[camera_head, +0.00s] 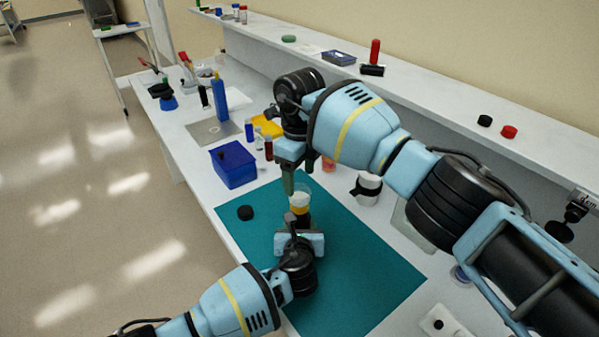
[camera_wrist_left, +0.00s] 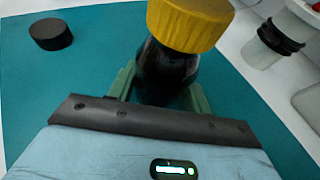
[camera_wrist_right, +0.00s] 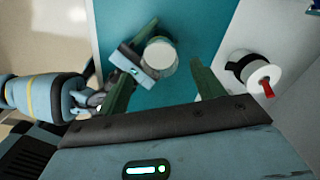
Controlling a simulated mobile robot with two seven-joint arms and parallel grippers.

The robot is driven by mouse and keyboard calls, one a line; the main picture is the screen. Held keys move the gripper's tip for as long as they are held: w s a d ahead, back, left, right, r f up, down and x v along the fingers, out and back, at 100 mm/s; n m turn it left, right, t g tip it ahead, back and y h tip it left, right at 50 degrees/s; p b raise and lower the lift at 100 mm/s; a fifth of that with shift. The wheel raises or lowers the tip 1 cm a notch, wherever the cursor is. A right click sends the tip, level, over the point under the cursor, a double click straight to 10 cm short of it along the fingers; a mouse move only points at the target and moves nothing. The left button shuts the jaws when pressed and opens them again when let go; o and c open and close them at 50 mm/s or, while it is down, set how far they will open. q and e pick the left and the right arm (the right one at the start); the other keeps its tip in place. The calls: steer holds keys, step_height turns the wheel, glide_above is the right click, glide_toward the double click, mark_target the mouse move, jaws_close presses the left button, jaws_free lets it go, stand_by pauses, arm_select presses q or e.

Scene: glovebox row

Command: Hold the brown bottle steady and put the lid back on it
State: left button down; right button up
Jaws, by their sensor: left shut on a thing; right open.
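The brown bottle (camera_head: 303,222) stands upright on the teal mat; its dark body also shows in the left wrist view (camera_wrist_left: 168,72). A ridged yellow lid (camera_wrist_left: 190,22) sits on its top; the lid also shows in the head view (camera_head: 300,209). I cannot tell how tightly it is seated. My left gripper (camera_head: 296,230) is shut on the bottle's body from the near side, below the lid. My right gripper (camera_head: 289,184) points down above the bottle, open and empty. In the right wrist view the lid's pale round top (camera_wrist_right: 159,54) shows between and beyond its fingers, apart from them.
A black cap (camera_head: 246,213) lies on the teal mat (camera_head: 355,265), left of the bottle. A white container with a black band (camera_head: 367,188) stands to the right. A blue bin (camera_head: 233,163) and several vials stand behind. The mat's right part is clear.

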mark_target(299, 191)
steer(key=shift+f, duration=3.95)
steer(key=c, duration=1)
steer(key=m, duration=0.9)
steer(key=o, duration=1.1)
steer(key=shift+o, duration=0.2)
